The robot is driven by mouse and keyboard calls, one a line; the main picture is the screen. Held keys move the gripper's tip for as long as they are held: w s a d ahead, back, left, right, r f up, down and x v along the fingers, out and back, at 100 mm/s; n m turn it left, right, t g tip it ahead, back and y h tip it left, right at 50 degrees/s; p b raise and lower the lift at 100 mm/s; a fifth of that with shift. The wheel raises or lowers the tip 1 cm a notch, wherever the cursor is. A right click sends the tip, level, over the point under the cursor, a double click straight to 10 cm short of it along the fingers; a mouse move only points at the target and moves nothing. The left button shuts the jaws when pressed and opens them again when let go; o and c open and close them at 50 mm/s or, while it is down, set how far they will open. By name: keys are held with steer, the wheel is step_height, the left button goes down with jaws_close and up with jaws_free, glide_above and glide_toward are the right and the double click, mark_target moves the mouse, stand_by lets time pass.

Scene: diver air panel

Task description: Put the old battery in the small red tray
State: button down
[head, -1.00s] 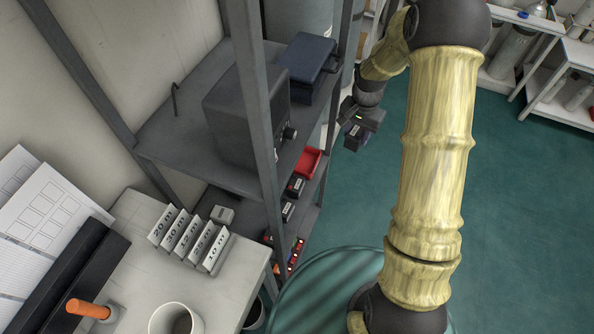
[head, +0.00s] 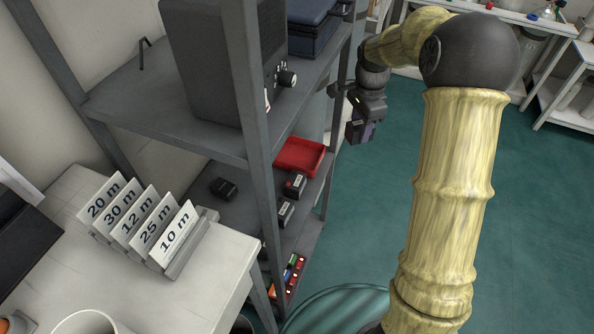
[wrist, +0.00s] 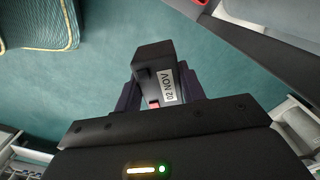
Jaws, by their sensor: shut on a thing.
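A black battery (wrist: 155,62) with a white label reading "02 NOV" is held between the fingers of my gripper (wrist: 158,92). In the head view my gripper (head: 363,122) holds this dark battery (head: 358,132) in the air, just right of the shelf's edge. The small red tray (head: 300,156) lies on the lower shelf, left of and below my gripper, and looks empty. A shelf post hides little or none of it. The gripper is apart from the tray.
Dark labelled batteries (head: 295,185) (head: 285,212) stand on the lower shelf (head: 262,208) near the tray. A dark block (head: 224,188) lies further left. The upper shelf (head: 170,110), with a grey box (head: 215,60), and its post (head: 250,90) stand close by. Green floor at right is clear.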

mark_target(357, 140)
step_height(357, 140, down, 3)
steer(key=m+b, duration=0.1)
steer(key=b, duration=0.2)
steer(key=m+b, duration=0.1)
steer(key=b, duration=0.3)
steer(key=shift+w+a+f+m, duration=0.1)
steer(key=shift+f+m, duration=0.1)
steer(key=shift+m, duration=0.1)
steer(key=m+b, duration=0.1)
steer(key=b, duration=0.1)
steer(key=f+m+b, duration=0.1)
steer(key=b, duration=0.2)
steer(key=shift+s+f, duration=0.2)
steer(key=shift+f, duration=0.1)
steer(key=m+b, duration=0.1)
steer(key=b, duration=0.1)
steer(key=s+f+m+b, duration=0.1)
steer(key=b, duration=0.2)
steer(key=m+b, duration=0.1)
steer(key=b, duration=0.2)
steer(key=shift+s+a+f, duration=0.15)
steer(key=shift+f, duration=0.2)
